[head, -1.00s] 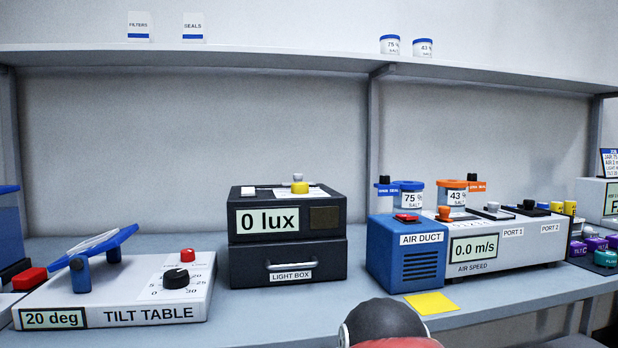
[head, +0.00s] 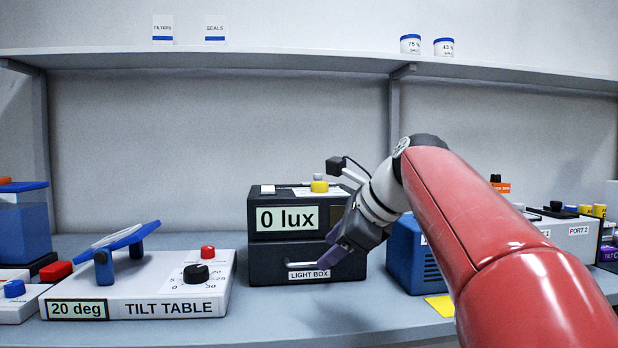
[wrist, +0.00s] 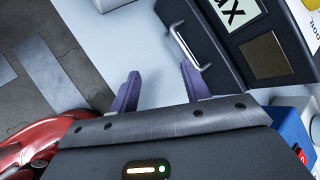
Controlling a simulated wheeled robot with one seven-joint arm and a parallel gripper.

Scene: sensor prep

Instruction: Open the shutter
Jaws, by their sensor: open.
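The dark light box (head: 262,258) stands on the bench with "0 lux" on its display (head: 287,218). A drawer-like lower front carries a silver handle (head: 300,265), which also shows in the wrist view (wrist: 187,47). A brown panel (wrist: 263,57) sits beside the display. On top are a yellow knob (head: 320,186) and a white button (head: 267,189). I cannot tell which part is the shutter. My gripper (head: 338,244) is in front of the box's right side. In the wrist view its purple fingers (wrist: 160,88) are apart and empty, with the handle beyond them.
The tilt table (head: 140,293) stands left of the light box. The blue air duct (head: 404,265) is close on its right, partly behind my red arm. A yellow square (head: 440,305) lies at the bench front. A shelf (head: 220,61) runs above. The bench before the light box is clear.

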